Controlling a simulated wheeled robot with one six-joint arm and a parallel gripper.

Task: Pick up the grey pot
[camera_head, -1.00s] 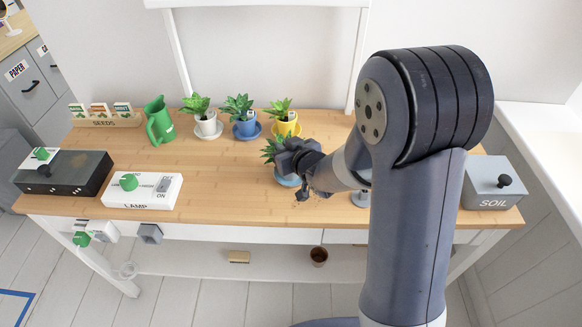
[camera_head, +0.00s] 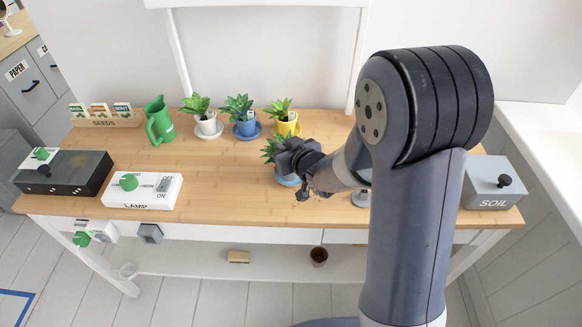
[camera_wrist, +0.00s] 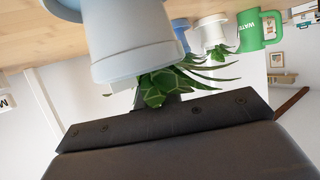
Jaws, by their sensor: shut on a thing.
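The grey pot (camera_wrist: 130,38) fills the upper left of the wrist view, pale and close, with a green leafy plant (camera_wrist: 165,84) at its rim. In the head view only the plant's leaves (camera_head: 272,149) show, to the left of my gripper (camera_head: 291,162); the gripper hides most of the pot. A blue saucer (camera_head: 287,181) shows under the gripper. My gripper is shut on the grey pot. I cannot tell whether the pot is clear of the saucer.
Behind stand a white pot (camera_head: 206,126), a blue pot (camera_head: 246,128) and a yellow pot (camera_head: 286,127), each with a plant. A green watering can (camera_head: 160,126) and seed rack (camera_head: 104,121) are further left. A lamp switch box (camera_head: 144,195) is front left, a soil box (camera_head: 493,188) right.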

